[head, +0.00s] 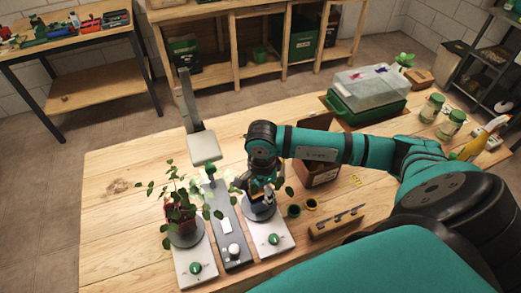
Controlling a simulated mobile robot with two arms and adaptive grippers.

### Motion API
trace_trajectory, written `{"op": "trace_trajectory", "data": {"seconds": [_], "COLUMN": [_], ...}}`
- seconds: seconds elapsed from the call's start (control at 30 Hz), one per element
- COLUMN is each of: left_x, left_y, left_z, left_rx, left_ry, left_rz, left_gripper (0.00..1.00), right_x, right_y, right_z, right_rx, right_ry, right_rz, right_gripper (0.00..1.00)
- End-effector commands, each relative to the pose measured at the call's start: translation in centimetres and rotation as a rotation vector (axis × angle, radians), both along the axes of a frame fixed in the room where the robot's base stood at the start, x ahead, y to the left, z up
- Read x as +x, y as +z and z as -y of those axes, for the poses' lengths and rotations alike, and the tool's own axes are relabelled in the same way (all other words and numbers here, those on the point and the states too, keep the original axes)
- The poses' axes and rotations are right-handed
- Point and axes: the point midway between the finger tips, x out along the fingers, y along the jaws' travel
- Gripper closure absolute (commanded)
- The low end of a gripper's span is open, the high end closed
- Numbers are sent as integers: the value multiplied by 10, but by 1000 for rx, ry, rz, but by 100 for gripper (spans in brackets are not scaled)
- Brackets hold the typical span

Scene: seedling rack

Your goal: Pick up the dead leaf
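I cannot make out a dead leaf in the head view. A leafy green plant (178,204) in a reddish pot stands on the left grey round plate. My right gripper (262,192) points down over the right round plate (259,209), among some green leaves (240,187). The gripper and wrist hide most of what stands there. The fingers are small and dark, and I cannot tell whether they are open or hold anything. My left gripper is not in view.
A grey lamp-like stand (203,147) rises between the plates. A brown open box (318,170), two small dark cups (294,210) and a wooden tool holder (337,222) are to the right. A clear-lidded green tray (365,97) stands behind. The table's left side (120,190) is clear.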

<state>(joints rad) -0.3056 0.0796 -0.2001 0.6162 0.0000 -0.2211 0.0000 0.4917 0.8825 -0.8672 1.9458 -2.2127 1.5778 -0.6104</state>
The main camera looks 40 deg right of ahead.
Motion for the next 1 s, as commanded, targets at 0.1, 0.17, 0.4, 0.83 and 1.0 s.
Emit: {"op": "trace_trajectory", "data": {"seconds": [0.1,0.17,0.4,0.83,1.0], "left_x": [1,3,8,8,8], "left_y": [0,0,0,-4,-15], "left_z": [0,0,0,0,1], "left_rx": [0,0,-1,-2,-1], "left_ry": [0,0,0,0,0], "left_rz": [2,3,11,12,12], "left_gripper": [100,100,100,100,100], "right_x": [1,1,0,2,2], "right_y": [-1,0,0,6,22], "right_z": [0,0,0,0,0], "right_rx": [-1,-1,0,0,0], "right_ry": [-1,-2,-1,-1,0], "right_rz": [1,2,1,4,6], "right_gripper": [63,71,81,86,86]}}
